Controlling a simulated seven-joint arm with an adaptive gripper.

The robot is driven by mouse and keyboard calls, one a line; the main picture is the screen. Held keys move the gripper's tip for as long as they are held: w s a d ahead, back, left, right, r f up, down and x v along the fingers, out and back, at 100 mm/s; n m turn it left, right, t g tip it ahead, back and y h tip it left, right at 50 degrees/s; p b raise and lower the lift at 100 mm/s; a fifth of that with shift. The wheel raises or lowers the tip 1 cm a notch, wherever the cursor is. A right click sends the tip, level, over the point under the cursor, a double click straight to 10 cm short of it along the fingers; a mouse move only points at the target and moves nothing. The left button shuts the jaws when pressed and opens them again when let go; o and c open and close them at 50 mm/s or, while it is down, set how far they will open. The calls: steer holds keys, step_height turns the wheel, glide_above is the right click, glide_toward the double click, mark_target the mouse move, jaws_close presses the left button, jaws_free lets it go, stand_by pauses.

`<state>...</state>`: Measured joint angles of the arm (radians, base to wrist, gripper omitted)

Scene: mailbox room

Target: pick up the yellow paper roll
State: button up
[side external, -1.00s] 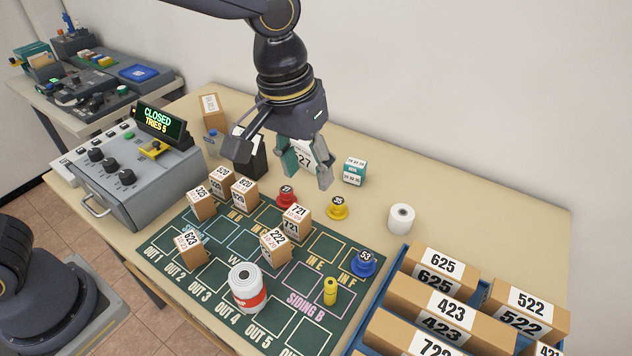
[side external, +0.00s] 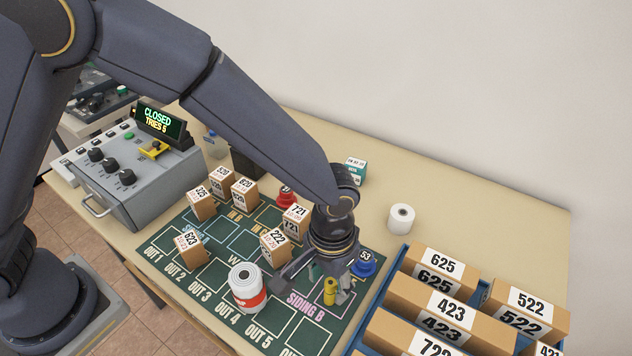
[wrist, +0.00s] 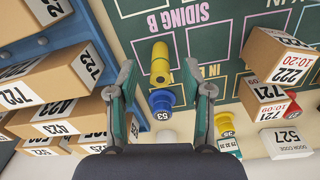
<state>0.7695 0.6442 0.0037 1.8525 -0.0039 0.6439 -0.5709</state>
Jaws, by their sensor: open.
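The yellow paper roll (side external: 330,291) stands on the green mat near the SIDING B lettering, in front of the blue spool marked 53. It also shows in the wrist view (wrist: 160,62), ahead of my fingertips and close to the blue spool (wrist: 161,103). My gripper (side external: 328,281) is over this part of the mat, pointing down. In the wrist view its two teal fingers (wrist: 167,84) are wide apart, with the roll and the blue spool showing in the gap. Nothing is held. Whether a finger touches the roll cannot be told.
A blue tray (side external: 397,258) of numbered boxes lies right. A white roll (side external: 401,218) stands on bare table.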

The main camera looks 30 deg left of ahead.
mark_target(329, 293)
step_height(329, 293, down, 5)
steer(key=shift+w+f, duration=0.1)
steer(key=shift+w, duration=0.05)
steer(key=c, duration=0.9)
